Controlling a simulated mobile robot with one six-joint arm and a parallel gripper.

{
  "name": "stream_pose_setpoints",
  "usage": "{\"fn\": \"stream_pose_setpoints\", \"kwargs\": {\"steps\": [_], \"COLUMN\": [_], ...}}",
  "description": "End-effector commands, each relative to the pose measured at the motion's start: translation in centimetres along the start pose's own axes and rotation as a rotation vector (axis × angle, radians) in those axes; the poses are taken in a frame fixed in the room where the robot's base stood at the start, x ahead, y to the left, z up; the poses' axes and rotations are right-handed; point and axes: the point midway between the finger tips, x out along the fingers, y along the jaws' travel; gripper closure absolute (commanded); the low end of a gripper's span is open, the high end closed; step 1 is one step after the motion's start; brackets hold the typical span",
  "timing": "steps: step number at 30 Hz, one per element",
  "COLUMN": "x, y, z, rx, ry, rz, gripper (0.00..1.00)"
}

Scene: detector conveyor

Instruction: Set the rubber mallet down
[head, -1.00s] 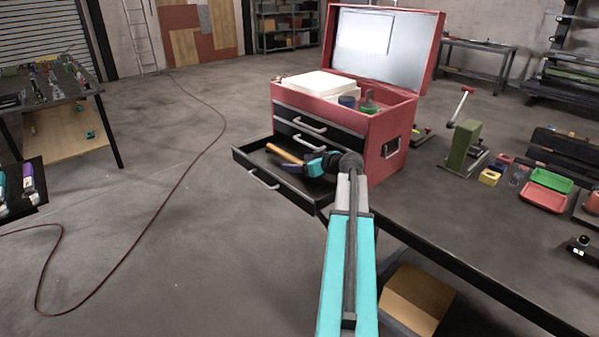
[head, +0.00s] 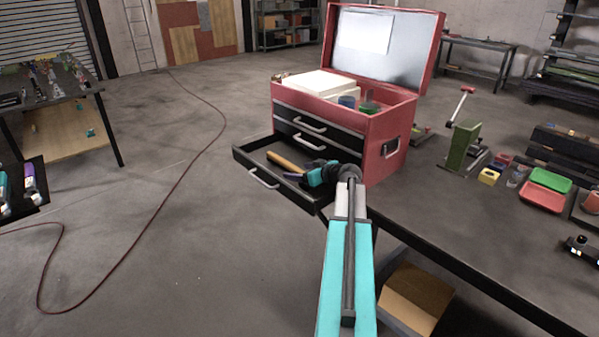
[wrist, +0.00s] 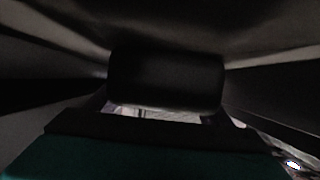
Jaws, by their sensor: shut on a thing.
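The rubber mallet shows its wooden handle (head: 285,161) in the head view, low in the open bottom drawer (head: 250,163) of the red tool chest. In the wrist view a dark cylinder, which looks like the mallet's black head (wrist: 166,78), fills the middle close to the camera. My gripper (head: 302,173) reaches into the drawer from the right and is shut on the mallet. My wrist hides part of the mallet. I cannot tell whether the mallet touches the drawer floor.
The red tool chest (head: 380,120) stands on the dark bench (head: 430,210) with its lid up. The drawer's front and side walls surround the gripper closely. A green press (head: 463,143), a green tray (head: 551,180) and a red tray (head: 543,197) stand to the right.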

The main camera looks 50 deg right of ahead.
Motion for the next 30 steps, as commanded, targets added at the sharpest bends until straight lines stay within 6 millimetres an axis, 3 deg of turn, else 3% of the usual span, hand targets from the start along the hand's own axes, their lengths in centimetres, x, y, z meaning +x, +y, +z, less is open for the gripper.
{"fn": "stream_pose_setpoints", "kwargs": {"steps": [9, 10, 13, 30], "x": [0.04, 0.05, 0.02, -0.81], "y": [0.03, 0.02, 0.02, 0.01], "z": [0.09, 0.15, 0.09, 0.11], "rx": [0.000, -0.001, 0.000, -0.001], "ry": [0.002, 0.000, 0.000, 0.000], "rz": [0.001, 0.000, 0.000, 0.001], "gripper": [0.62, 0.24, 0.07, 0.07]}}
